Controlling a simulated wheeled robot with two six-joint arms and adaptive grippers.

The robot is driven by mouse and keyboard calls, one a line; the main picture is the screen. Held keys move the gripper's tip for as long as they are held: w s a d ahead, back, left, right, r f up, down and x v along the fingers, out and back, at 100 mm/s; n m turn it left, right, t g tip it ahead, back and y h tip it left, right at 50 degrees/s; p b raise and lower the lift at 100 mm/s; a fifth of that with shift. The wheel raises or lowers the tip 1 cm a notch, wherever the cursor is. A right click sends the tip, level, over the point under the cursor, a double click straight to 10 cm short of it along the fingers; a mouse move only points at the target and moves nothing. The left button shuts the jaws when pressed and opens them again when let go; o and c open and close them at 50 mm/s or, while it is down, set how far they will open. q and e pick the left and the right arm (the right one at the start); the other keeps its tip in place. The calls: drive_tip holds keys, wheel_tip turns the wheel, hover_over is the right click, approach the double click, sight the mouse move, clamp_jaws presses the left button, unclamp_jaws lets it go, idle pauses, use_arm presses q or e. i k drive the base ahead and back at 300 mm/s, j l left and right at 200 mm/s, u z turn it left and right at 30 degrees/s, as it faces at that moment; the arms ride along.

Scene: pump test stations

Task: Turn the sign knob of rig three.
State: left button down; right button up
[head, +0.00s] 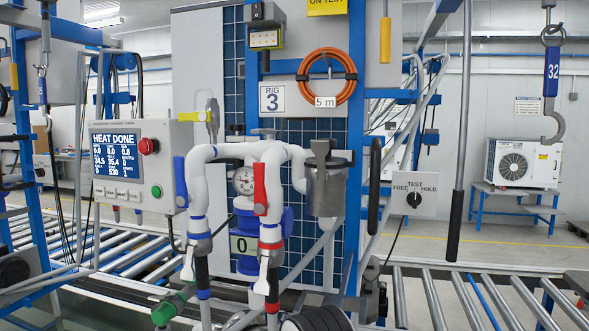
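The sign knob (413,199) is a small black knob on a light grey box (429,208) right of the blue frame. The box is lettered FREE on the left, TEST on top and HOLD on the right. The knob looks roughly upright, toward TEST, but it is small. The rig sign (271,98) reads RIG 3. A yellow ON TEST sign (327,5) is cut by the top edge. Neither of my grippers is in view.
A grey rod with a black grip (455,225) hangs right of the knob box. A hook (552,130) hangs farther right. White pipes (199,180) with a red lever (260,188) stand left. Roller conveyors (470,300) run below. A control panel (117,160) reads HEAT DONE.

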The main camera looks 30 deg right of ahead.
sight(414, 199)
drive_tip(key=z, duration=1.6)
